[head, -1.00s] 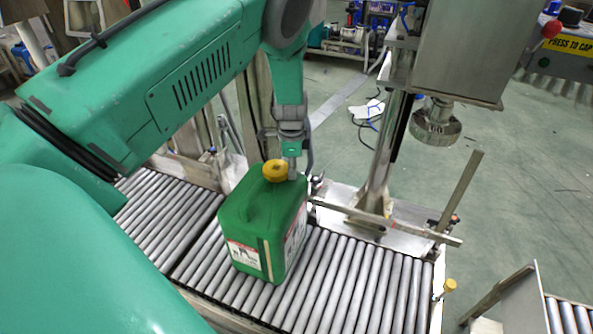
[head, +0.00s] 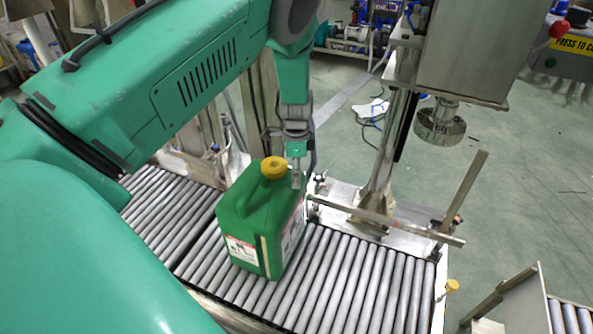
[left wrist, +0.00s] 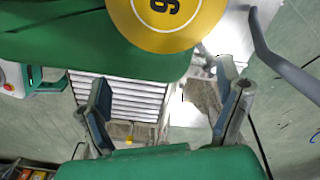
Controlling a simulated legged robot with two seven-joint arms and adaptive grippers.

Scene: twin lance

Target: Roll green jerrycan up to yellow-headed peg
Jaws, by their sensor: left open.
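The green jerrycan (head: 255,235) stands upright on the roller conveyor, with a yellow cap (head: 274,167) on top. My left gripper (head: 297,182) is beside the cap, at the can's upper right edge. In the left wrist view the open fingers (left wrist: 165,108) stand apart with nothing visible between them; the jerrycan (left wrist: 90,48) and its numbered cap (left wrist: 166,14) fill the top. The yellow-headed peg (head: 452,286) is at the conveyor's right end, apart from the can; its small yellow head also shows in the left wrist view (left wrist: 129,140). My right gripper is out of view.
Bare rollers (head: 360,280) lie between the can and the peg. A metal guide rail (head: 390,219) runs along the far side, beside a post with a hanging metal head (head: 440,122). Another conveyor (head: 568,316) stands at lower right, across a gap.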

